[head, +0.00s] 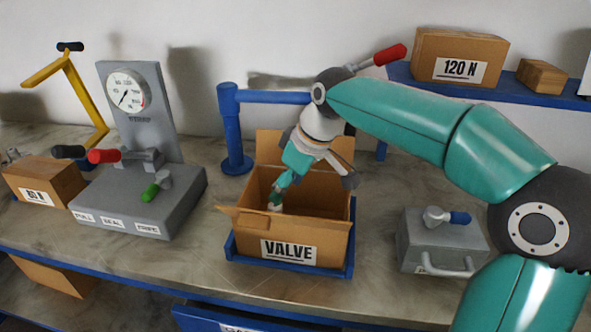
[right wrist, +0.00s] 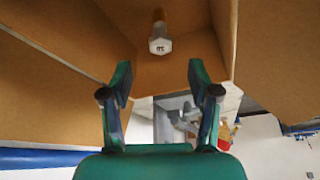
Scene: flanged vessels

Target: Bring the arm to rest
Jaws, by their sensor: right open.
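My right arm (head: 400,118) comes in from the right and bends down over the open cardboard box labelled VALVE (head: 254,238). My right gripper (head: 275,196) points down into the box, with its fingertips inside, below the rim. In the right wrist view, the two fingers of the gripper (right wrist: 160,82) stand apart with nothing held between them. A small hex-headed piece with a tan shank (right wrist: 159,42) lies in the box beyond the fingertips, apart from them. My left gripper is not in either view.
The box sits in a blue tray (head: 235,261) on the bench (head: 385,285). A grey gauge stand with coloured levers (head: 150,205) is to the left. A grey case with a handle (head: 440,243) is to the right. A blue shelf (head: 480,93) carries more boxes behind.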

